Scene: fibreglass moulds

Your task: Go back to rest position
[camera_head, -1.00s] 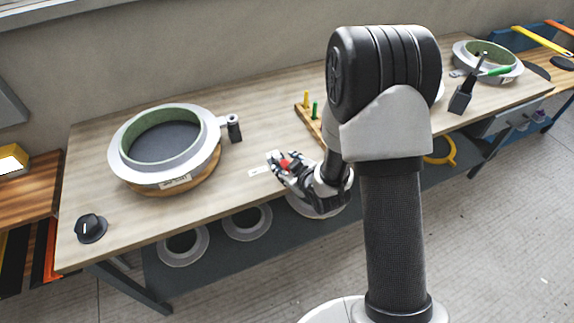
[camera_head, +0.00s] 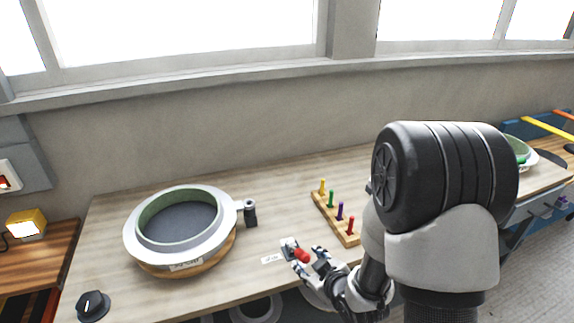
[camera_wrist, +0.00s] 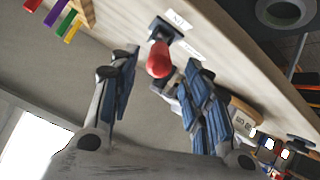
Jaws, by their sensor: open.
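My gripper (camera_head: 314,260) is open near the front edge of the wooden table (camera_head: 110,225). A small red-tipped part on a grey block (camera_head: 290,246) is by its fingers. In the wrist view, the red tip (camera_wrist: 159,60) shows between the two spread fingers of my gripper (camera_wrist: 162,72), and its block lies against the table top. The fingers look apart from the red tip, though contact is not fully clear. My upper arm hides part of the table at the right.
A ring mould (camera_head: 135,240) stands at the left, with a black knob (camera_head: 93,306) in front. A peg rack with coloured pegs (camera_head: 335,222) stands behind my gripper. Another green-lined mould (camera_head: 520,152) is at the far right. The table between is mostly clear.

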